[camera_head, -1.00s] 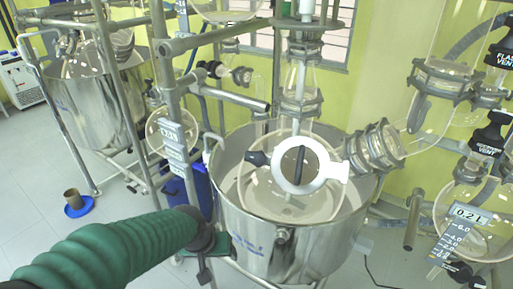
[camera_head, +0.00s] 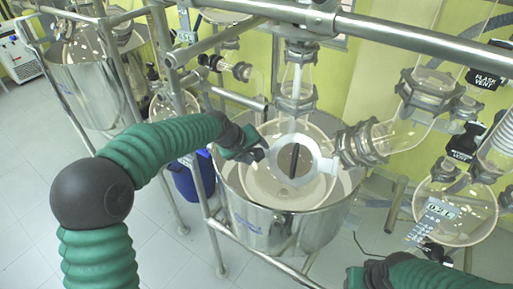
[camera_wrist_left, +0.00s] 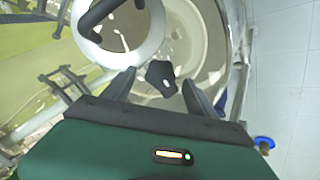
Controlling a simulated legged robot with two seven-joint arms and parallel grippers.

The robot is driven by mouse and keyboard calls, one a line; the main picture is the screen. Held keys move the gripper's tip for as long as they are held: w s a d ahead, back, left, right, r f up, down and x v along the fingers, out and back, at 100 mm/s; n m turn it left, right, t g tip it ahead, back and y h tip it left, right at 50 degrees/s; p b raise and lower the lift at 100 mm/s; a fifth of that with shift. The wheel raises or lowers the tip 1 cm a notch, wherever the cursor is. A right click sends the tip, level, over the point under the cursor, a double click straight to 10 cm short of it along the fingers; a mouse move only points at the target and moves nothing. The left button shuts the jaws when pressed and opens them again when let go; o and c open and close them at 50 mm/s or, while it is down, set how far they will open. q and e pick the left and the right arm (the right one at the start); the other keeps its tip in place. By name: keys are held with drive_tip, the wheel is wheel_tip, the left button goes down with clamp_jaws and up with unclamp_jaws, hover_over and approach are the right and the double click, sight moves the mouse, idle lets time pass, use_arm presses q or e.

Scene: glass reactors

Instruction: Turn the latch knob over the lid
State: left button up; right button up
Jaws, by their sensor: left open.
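The round lid (camera_head: 306,167) has a white ring and a dark bar handle, and sits over the steel reactor vessel. My left gripper (camera_head: 258,152) reaches in from the left, at the lid's left edge. In the left wrist view, the black latch knob (camera_wrist_left: 161,76) shows between the tips of my open left gripper (camera_wrist_left: 158,88), with space on both sides. I cannot tell how deep it is between them. In the head view my left gripper hides the knob. My right gripper's green body (camera_head: 355,279) shows at the bottom edge; its fingertips are out of frame.
A steel rail (camera_head: 390,32) crosses above the reactor. Glass tubing and a clamped glass side neck (camera_head: 360,143) stand right of the lid. Steel frame posts and a blue drum (camera_head: 192,178) stand to the left. A second steel vessel (camera_head: 85,88) is at the back left.

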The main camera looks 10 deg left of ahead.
sight(256, 153)
use_arm(q)
drive_tip(key=shift+p+x, duration=0.4)
drive_tip(key=shift+x, duration=1.25)
drive_tip(key=shift+s, duration=0.1)
drive_tip(key=shift+r, duration=0.1)
drive_tip(key=c, duration=1.4)
